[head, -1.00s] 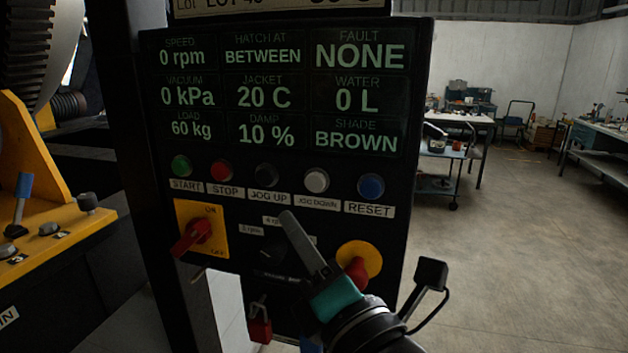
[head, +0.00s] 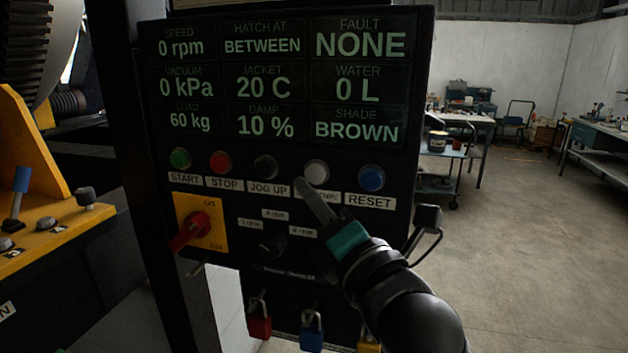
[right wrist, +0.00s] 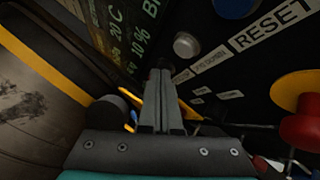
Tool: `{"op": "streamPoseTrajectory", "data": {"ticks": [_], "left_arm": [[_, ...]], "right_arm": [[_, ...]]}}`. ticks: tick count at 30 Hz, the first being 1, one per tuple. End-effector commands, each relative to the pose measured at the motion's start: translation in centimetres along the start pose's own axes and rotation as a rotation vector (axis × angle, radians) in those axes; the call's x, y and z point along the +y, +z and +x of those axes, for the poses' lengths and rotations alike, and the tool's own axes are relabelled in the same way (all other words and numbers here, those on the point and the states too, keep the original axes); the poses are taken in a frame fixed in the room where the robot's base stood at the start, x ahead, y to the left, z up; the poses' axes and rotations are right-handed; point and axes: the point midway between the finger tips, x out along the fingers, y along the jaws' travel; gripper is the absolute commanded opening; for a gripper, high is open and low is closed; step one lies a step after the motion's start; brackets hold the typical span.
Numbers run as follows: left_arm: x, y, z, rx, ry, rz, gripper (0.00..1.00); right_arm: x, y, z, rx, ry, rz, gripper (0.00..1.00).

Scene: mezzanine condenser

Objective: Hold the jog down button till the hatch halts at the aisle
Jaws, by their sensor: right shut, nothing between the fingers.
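The jog down button is a pale grey-white round button (head: 316,173) on the black control panel, between the black jog up button (head: 265,167) and the blue reset button (head: 371,179). My right gripper (head: 301,184) is shut and empty. Its tip is just below and left of the jog down button in the head view and partly covers its label. In the right wrist view the same white button (right wrist: 186,45) stands beyond the fingertips (right wrist: 158,72), with a gap in the picture; I cannot tell contact. The display (head: 275,45) reads hatch at BETWEEN. My left gripper is not in view.
The panel also has green start (head: 180,159) and red stop (head: 221,162) buttons, a red switch on yellow (head: 196,230) and a speed knob (head: 272,245). A red emergency button (right wrist: 301,130) shows in the wrist view. Padlocks (head: 259,322) hang below. Floor at right is open.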

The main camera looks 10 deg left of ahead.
Motion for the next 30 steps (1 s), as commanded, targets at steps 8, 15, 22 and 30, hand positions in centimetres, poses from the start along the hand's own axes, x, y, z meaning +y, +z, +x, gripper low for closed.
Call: {"op": "streamPoseTrajectory", "data": {"ticks": [8, 15, 22, 30], "left_arm": [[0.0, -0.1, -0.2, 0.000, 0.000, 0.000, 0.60], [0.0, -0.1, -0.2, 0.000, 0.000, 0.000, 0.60], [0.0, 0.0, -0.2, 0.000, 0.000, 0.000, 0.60], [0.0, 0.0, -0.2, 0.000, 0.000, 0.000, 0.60]], "right_arm": [[-1.0, 1.1, 1.4, 0.000, 0.000, -0.001, 0.00], [-1.1, 1.2, 1.6, 0.000, -0.001, 0.000, 0.00], [-1.1, 1.2, 1.5, 0.000, -0.001, 0.000, 0.00], [-1.1, 1.2, 1.5, 0.000, -0.001, -0.001, 0.00]]}}
